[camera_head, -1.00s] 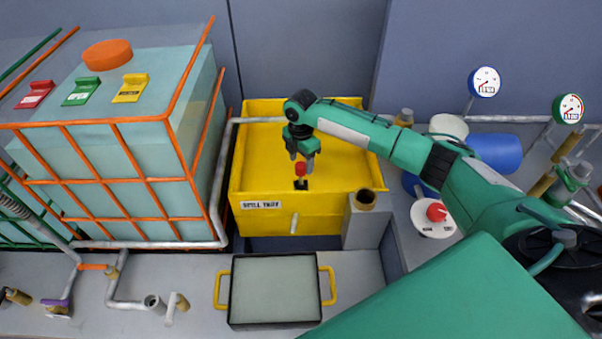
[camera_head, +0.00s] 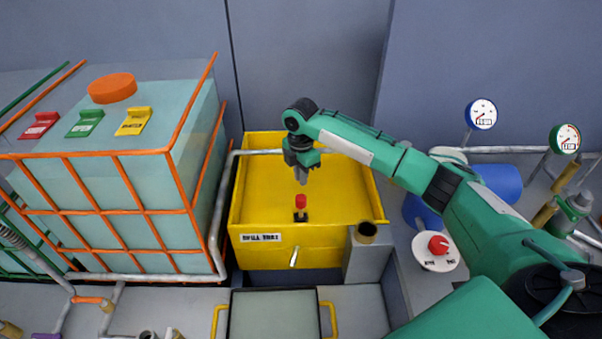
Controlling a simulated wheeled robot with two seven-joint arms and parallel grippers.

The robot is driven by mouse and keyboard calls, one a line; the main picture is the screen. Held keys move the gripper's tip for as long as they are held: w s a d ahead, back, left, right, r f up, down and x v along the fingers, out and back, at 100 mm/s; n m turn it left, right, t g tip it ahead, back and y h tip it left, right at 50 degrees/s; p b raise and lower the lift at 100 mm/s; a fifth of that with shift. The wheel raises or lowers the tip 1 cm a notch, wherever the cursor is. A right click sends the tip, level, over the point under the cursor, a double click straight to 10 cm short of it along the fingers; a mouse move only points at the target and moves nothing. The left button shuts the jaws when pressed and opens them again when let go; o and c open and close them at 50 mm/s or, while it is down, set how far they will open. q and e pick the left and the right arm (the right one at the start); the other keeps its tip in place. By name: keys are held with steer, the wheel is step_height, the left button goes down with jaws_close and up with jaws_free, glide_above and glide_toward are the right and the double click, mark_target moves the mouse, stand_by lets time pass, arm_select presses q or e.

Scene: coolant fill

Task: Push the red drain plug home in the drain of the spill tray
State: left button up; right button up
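The yellow spill tray (camera_head: 345,215) stands at the middle of the head view, with a label on its front. The red drain plug (camera_head: 300,202) stands upright over the dark drain (camera_head: 300,216) near the tray's front wall. I cannot tell how deep the plug sits. My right gripper (camera_head: 301,180) hangs over the tray, just above and apart from the plug, fingers pointing down. It holds nothing that I can see; from this angle its fingers overlap and their opening is unclear. My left gripper is not in view.
A caged tank (camera_head: 110,180) with orange bars stands to the left. A dark-rimmed tray with yellow handles (camera_head: 272,314) lies in front. A red knob (camera_head: 438,245), a blue drum (camera_head: 500,180) and gauges (camera_head: 481,114) are at the right. The spill tray's floor is otherwise clear.

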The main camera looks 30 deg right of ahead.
mark_target(301, 197)
steer(key=m+p, duration=0.2)
steer(key=r+m+p, duration=0.1)
steer(key=m+p, duration=0.3)
steer(key=shift+w+a+r+p, duration=0.1)
steer(key=shift+w+r+p, duration=0.15)
steer(key=shift+p, duration=0.1)
jaws_close()
steer(key=m+p, duration=0.1)
steer(key=m, duration=0.1)
steer(key=m+p, duration=0.4)
steer(key=shift+s+f, duration=0.2)
steer(key=shift+f, duration=0.15)
steer(key=shift+s+f+m+p, duration=0.15)
steer(key=shift+f+m+p, duration=0.2)
steer(key=shift+m+p, duration=0.45)
steer(key=shift+m, duration=0.3)
step_height(301, 197, down, 6)
steer(key=b, duration=0.7)
steer(key=shift+f, duration=0.3)
step_height(301, 197, up, 3)
steer(key=p, duration=0.3)
steer(key=shift+r+p, duration=0.15)
steer(key=shift+p, duration=0.25)
steer(key=shift+r, duration=0.25)
step_height(301, 197, up, 13)
steer(key=b, duration=0.3)
